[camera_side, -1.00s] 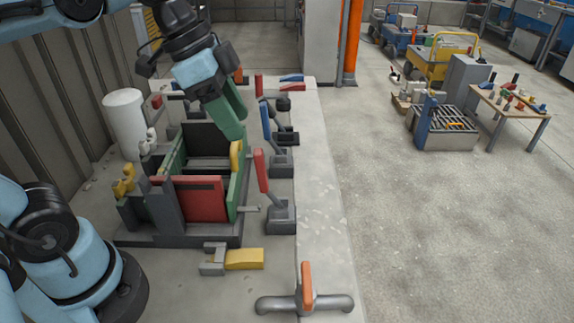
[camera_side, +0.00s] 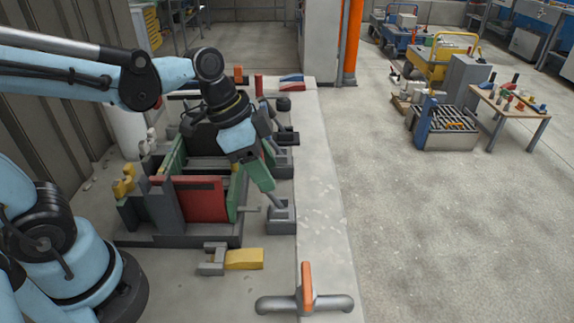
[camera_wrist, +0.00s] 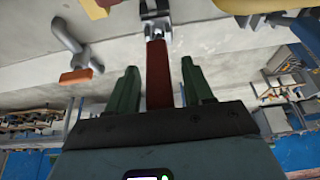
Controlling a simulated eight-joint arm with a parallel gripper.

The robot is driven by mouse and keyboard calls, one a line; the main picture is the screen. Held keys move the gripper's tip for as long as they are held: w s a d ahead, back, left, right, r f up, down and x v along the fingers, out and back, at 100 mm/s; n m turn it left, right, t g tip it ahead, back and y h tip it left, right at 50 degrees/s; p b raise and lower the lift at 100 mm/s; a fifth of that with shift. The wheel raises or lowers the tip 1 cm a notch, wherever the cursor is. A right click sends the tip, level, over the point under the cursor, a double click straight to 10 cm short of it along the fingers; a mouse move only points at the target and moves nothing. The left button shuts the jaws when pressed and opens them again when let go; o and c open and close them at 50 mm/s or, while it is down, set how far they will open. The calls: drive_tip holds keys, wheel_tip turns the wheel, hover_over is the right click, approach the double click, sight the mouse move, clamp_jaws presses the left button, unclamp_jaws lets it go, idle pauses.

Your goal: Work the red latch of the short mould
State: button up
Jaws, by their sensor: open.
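The red latch lever (camera_wrist: 158,75) stands between the two green fingers of my gripper (camera_wrist: 160,68) in the wrist view. The fingers are apart, with a gap visible on each side of the lever. The lever's dark base (camera_side: 281,218) shows in the side view, but my gripper (camera_side: 268,184) hides the red handle there. The mould with a red front panel (camera_side: 200,204) and green side walls lies just left of my gripper. My wrist covers part of its far end.
A second dark lever base (camera_side: 283,158) sits behind my gripper. A grey pipe with an orange handle (camera_side: 306,285) stands at the bench's front edge. A yellow piece (camera_side: 244,258) lies before the mould. The concrete strip to the right is clear.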

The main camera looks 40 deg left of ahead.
drive_tip(key=shift+d+f, duration=0.1)
drive_tip(key=shift+f, duration=0.2)
clamp_jaws()
